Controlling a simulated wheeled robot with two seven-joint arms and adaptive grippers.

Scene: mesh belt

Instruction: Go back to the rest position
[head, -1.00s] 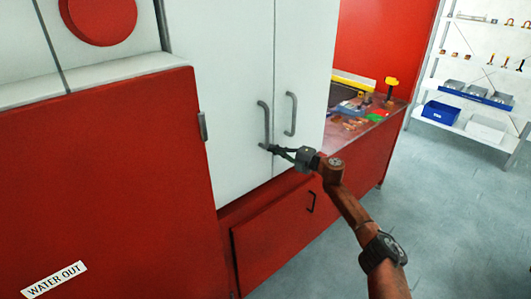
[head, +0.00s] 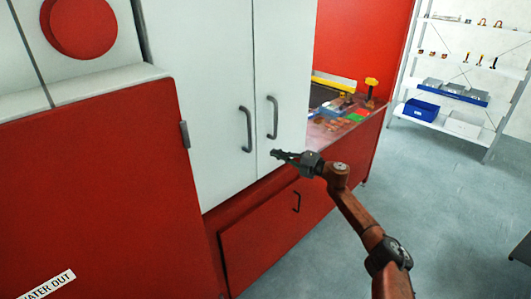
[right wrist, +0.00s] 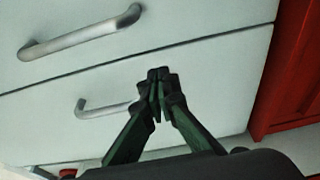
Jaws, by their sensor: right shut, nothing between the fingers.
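My right gripper (head: 276,154) is shut and empty in the head view. It is in front of the lower part of the white cabinet doors (head: 215,60), below the right door handle (head: 272,117) and to the lower right of the left door handle (head: 246,129). In the right wrist view its fingertips (right wrist: 160,76) are together. There they overlap the end of one grey handle (right wrist: 100,108) in the picture; the other handle (right wrist: 80,32) is clear of them. Both doors look closed. My left gripper is not in view.
A red drawer front (head: 265,230) is below the cabinet. A red panel (head: 100,190) stands at the left. A counter with small parts (head: 345,122) is to the right of the cabinet. Shelves with a blue bin (head: 421,110) stand at the far right. The grey floor between is clear.

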